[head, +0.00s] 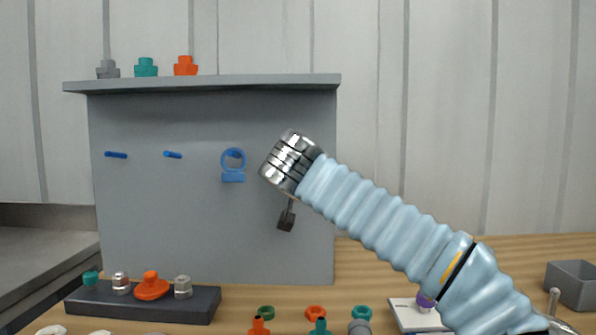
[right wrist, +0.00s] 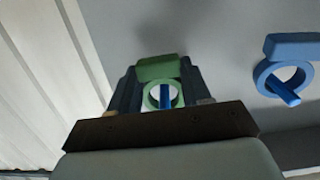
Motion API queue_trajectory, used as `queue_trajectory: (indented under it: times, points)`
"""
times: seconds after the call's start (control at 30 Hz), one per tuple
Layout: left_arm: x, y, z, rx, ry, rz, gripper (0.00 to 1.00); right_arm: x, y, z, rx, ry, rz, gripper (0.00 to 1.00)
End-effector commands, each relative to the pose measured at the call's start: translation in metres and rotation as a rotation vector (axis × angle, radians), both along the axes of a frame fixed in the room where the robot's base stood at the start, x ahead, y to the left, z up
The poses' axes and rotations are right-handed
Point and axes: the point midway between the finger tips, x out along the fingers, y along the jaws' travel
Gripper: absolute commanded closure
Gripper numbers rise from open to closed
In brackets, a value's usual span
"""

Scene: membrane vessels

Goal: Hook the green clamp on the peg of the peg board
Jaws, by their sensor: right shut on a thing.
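The green clamp (right wrist: 158,68), a ring with a block on it, is between the fingers of my right gripper (right wrist: 160,88), which is shut on it. A blue peg (right wrist: 164,96) shows inside the ring's opening; I cannot tell how far it passes through. In the head view my right wrist covers the gripper, the clamp and that peg in front of the grey peg board (head: 200,240). Two bare blue pegs (head: 116,155) (head: 173,155) show on the board's left. A blue clamp (head: 233,176) hangs on another peg, also in the right wrist view (right wrist: 292,48). My left gripper is not in view.
Grey, teal and orange stepped parts (head: 146,68) stand on the board's top shelf. A dark rack (head: 140,305) with several fittings is at the board's foot. Coloured fittings (head: 316,312) stand at the front. A grey bin (head: 574,282) is at the far right.

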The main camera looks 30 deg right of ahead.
Motion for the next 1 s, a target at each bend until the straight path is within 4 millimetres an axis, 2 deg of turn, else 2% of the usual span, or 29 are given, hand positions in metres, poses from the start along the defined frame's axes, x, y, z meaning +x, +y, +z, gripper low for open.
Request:
queue_trajectory:
  times: [0.03,0.2,0.57,0.67,1.0]
  points:
    - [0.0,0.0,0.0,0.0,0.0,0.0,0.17,0.0,0.0,0.0,0.0,0.0,0.0,0.48]
    - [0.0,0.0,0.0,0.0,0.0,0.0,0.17,0.0,0.0,0.0,0.0,0.0,0.0,0.22]
    - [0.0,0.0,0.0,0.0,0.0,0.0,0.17,-0.005,0.003,0.002,0.0,-0.001,0.001,0.22]
    - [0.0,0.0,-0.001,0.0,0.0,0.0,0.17,-0.017,0.011,0.004,-0.001,-0.002,0.002,0.22]
    - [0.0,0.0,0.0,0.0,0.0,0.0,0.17,-0.085,0.053,0.018,-0.001,-0.002,0.003,0.22]
